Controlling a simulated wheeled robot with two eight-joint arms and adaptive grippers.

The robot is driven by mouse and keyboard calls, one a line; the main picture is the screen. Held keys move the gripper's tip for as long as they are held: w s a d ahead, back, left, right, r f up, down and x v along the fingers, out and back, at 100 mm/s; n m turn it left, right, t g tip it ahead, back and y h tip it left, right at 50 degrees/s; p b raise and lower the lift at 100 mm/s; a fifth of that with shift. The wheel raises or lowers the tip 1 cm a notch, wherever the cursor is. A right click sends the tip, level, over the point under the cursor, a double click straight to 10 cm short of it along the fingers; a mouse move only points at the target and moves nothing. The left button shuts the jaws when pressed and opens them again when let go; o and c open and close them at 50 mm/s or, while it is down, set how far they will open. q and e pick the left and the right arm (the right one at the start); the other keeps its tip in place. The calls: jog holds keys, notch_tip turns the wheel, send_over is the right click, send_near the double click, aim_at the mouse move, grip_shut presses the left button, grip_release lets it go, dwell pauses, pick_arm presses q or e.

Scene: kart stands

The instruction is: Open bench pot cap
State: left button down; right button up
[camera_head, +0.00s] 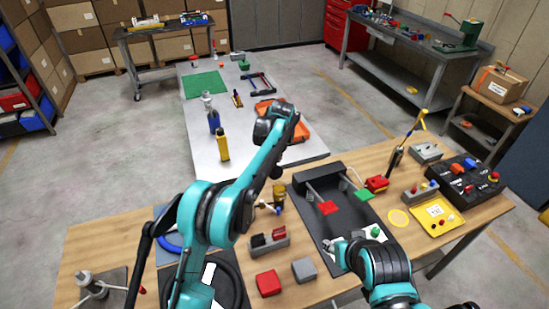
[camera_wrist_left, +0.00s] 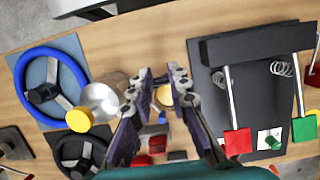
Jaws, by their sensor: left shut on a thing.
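A small yellow round thing (camera_wrist_left: 164,95), which looks like the pot cap, sits between my left gripper's fingers (camera_wrist_left: 162,80) in the left wrist view. The fingers are shut on it. In the head view a yellowish pot-like thing (camera_head: 279,191) stands on the wooden bench beside my left arm; the arm hides most of my left gripper there. A steel cylinder (camera_wrist_left: 101,101) with a yellow round piece (camera_wrist_left: 79,119) beside it stands left of the gripper in the wrist view. My right gripper (camera_head: 335,245) is low over the black pedal plate; its finger opening is unclear.
A blue-rimmed wheel (camera_wrist_left: 45,90) and a black wheel (camera_wrist_left: 78,155) lie left of my left gripper. The pedal unit (camera_head: 330,180) stands to the right. Red (camera_head: 268,283) and grey blocks (camera_head: 304,270) lie near the front. A white table (camera_head: 205,130) stands behind.

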pick_arm(q)
jog(key=shift+w+a+f, duration=0.1)
jog(key=shift+w+a, duration=0.05)
jog(key=shift+w, duration=0.2)
pick_arm(e)
jog(key=shift+w, duration=0.25)
pick_arm(q)
jog(key=c, duration=1.4)
grip_release()
jog(key=shift+c, duration=0.2)
jog(key=shift+w+f, duration=0.1)
pick_arm(e)
jog(key=shift+w+a, duration=0.1)
jog(key=shift+w, duration=0.05)
pick_arm(q)
notch_tip(320, 180, up, 11)
send_over(276, 175)
jog(key=shift+r, duration=0.35)
